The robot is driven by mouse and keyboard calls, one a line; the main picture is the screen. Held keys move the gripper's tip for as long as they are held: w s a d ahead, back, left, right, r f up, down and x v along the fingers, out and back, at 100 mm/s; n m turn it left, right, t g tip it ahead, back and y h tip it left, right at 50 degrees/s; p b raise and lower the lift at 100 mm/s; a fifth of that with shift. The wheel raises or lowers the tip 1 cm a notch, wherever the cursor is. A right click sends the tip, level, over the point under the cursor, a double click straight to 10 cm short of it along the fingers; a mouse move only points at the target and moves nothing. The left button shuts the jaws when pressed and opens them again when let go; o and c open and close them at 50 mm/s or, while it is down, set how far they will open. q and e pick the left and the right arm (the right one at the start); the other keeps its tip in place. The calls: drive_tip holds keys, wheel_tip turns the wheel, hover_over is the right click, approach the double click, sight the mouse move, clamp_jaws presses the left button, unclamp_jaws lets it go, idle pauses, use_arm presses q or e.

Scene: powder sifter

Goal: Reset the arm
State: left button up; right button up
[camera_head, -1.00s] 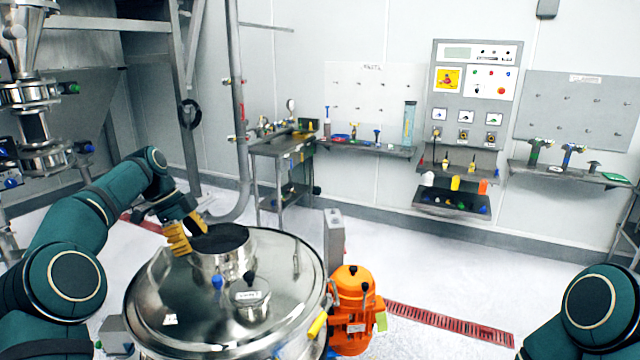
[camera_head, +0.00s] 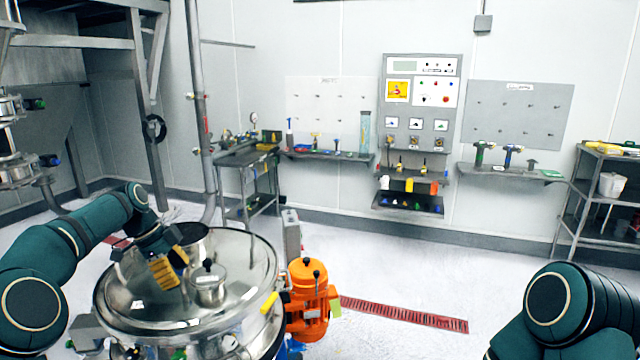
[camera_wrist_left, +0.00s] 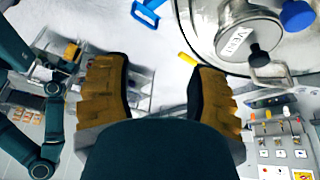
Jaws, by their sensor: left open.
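My left gripper (camera_head: 163,268) is over the left part of the round steel sifter lid (camera_head: 235,265), in front of the lid's raised round port (camera_head: 200,245). Its yellow padded fingers are apart. In the left wrist view my left gripper (camera_wrist_left: 160,88) has a clear gap between its two fingers and nothing in it. My right arm shows at the lower right of the head view, with its gripper out of the picture.
A small capped port (camera_head: 208,285) stands on the lid close to my left gripper. An orange motor (camera_head: 308,295) is at the vessel's right. A grey trolley (camera_head: 248,180), wall shelves and a right-hand rack (camera_head: 600,200) stand farther back. Floor is clear beyond the motor.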

use_arm(q)
drive_tip(key=s+d+f+n, duration=0.35)
drive_tip(key=d+f, duration=0.45)
drive_tip(key=f, duration=0.4)
drive_tip(key=s+d+f+n, duration=0.3)
drive_tip(key=d+f+n, duration=0.2)
drive_tip(key=d+f, duration=0.5)
drive_tip(key=s+d+f+n+t, duration=0.15)
drive_tip(key=s+f+n, duration=0.35)
drive_tip(key=s, duration=0.6)
drive_tip(key=s+d+f+n, duration=0.2)
drive_tip(key=s+f+n, duration=0.3)
drive_tip(key=s, duration=0.7)
wheel_tip(320, 180, down, 12)
drive_tip(key=b, duration=1.1)
drive_tip(key=shift+w+d+f+y, duration=0.15)
drive_tip(key=shift+d+y, duration=0.15)
drive_tip(key=shift+d, duration=0.1)
use_arm(e)
wheel_tip(320, 180, down, 13)
drive_tip(key=shift+a+r, duration=0.2)
drive_tip(key=shift+a, duration=0.2)
